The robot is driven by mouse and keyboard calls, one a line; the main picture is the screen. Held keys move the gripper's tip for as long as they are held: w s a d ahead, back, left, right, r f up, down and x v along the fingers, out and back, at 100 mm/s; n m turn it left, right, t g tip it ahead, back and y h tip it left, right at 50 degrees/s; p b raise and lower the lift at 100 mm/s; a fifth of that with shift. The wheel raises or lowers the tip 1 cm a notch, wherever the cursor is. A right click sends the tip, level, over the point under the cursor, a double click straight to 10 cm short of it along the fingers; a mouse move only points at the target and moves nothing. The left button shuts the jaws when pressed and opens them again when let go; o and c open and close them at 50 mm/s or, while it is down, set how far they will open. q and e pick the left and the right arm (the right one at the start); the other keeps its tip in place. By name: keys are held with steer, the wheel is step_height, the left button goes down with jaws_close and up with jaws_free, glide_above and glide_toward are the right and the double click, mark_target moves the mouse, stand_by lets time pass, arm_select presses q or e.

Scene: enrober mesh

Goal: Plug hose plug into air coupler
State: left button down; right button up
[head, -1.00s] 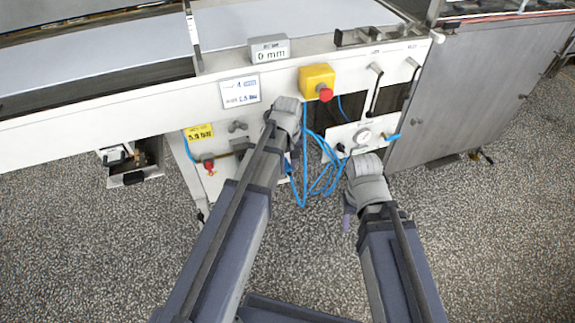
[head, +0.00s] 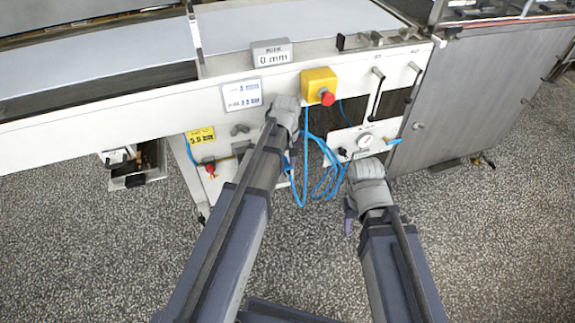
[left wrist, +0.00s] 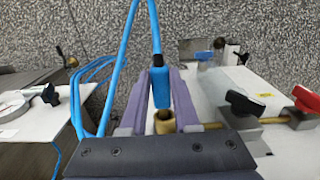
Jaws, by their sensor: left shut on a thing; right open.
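My left gripper (left wrist: 160,108) is shut on the blue hose plug (left wrist: 160,88), which stands upright between the two purple fingers. A blue hose runs up from the plug's dark end. The brass air coupler (left wrist: 165,123) is at the plug's lower end, with its round mouth showing between the fingertips. I cannot tell whether the plug touches it.
A valve with a dark handle (left wrist: 243,102) and one with a red handle (left wrist: 305,99) sit right of the coupler. Blue hose loops (head: 325,180) hang between my arms. A gauge panel (head: 352,141) and a yellow emergency stop box (head: 319,84) are nearby.

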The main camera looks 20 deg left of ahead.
arm_select(q)
steer(key=shift+w+a, duration=0.45)
steer(key=shift+w, duration=0.2)
steer(key=c, duration=0.6)
jaws_free()
step_height(320, 180, up, 8)
steer(key=p, duration=0.8)
steer(key=shift+f, duration=0.1)
